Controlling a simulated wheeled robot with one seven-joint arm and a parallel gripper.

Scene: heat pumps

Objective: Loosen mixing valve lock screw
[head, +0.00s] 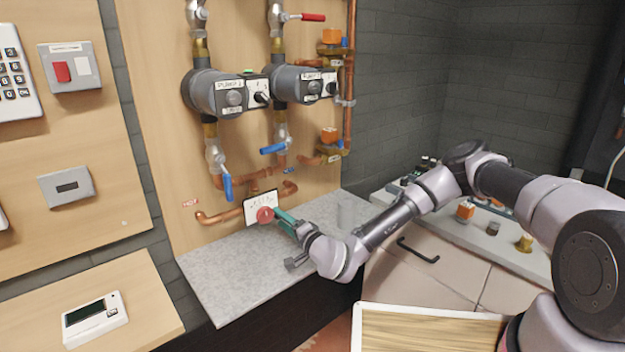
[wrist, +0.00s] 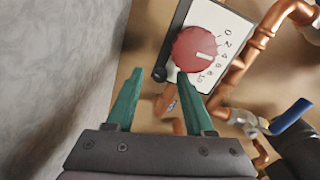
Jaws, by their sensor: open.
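The mixing valve has a round red knob (head: 265,214) in front of a white scale plate (head: 252,203), low on the wooden board. In the wrist view the red knob (wrist: 196,50) has a white pointer mark, beside printed numbers on the plate (wrist: 232,28). A small black lock screw (wrist: 159,74) sits at the plate's edge, beside the knob. My gripper (head: 282,216) is open, its teal fingers close to the valve. In the wrist view the screw appears between the fingertips of my gripper (wrist: 156,72); contact is not clear.
Copper pipes (head: 222,215) run beside and behind the valve. Blue-handled valves (head: 227,187) and two grey pumps (head: 218,93) are above. A grey speckled counter (head: 225,275) lies below, mostly clear. A cabinet top with small fittings (head: 465,210) stands to the right.

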